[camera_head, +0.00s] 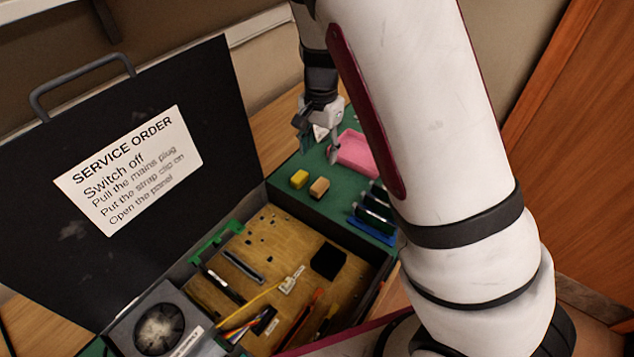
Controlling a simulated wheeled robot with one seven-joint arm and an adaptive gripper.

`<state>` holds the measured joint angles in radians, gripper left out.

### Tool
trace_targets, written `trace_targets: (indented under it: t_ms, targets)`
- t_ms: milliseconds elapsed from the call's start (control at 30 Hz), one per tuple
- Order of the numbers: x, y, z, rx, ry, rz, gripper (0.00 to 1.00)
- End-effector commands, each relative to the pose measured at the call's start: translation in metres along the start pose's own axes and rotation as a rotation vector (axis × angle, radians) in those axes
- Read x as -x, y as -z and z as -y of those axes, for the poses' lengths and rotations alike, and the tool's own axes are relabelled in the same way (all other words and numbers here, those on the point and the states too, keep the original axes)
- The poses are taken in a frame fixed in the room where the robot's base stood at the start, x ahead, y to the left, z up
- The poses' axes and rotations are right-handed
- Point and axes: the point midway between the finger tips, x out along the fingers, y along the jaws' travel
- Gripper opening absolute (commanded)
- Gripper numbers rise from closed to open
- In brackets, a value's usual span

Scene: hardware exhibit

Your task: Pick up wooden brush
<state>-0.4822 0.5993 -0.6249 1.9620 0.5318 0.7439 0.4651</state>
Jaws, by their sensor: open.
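I cannot make out a wooden brush for certain. A small tan block (319,187) on the green mat (285,188) has a wood-like colour, but its shape is too small to tell as a brush. A yellow block (299,179) lies just left of it. My gripper (319,149) is open above the far part of the mat, behind the two blocks and apart from them. Nothing shows between its fingers. My arm hides the right part of the mat.
An open black case (225,105) with a service-order sheet (130,170) on its lid stands at left. Its brown board (290,240) holds wires and small parts, with a round fan (158,328) beside it.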

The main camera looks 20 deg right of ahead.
Motion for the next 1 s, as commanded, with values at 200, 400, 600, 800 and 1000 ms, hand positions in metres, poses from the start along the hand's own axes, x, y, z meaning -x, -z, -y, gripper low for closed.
trace_targets:
  t_ms: [200,400,600,800,1000]
  targets:
    - [-0.018,0.004,0.002,-0.016,-0.014,-0.009,0.50]
    - [-0.056,0.004,0.000,-0.017,-0.016,-0.007,0.50]
    - [-0.085,0.005,0.001,-0.017,-0.014,-0.008,0.50]
    - [-0.097,0.005,0.001,-0.015,-0.012,-0.009,0.50]
    - [-0.121,0.008,0.000,-0.016,-0.015,-0.009,0.50]
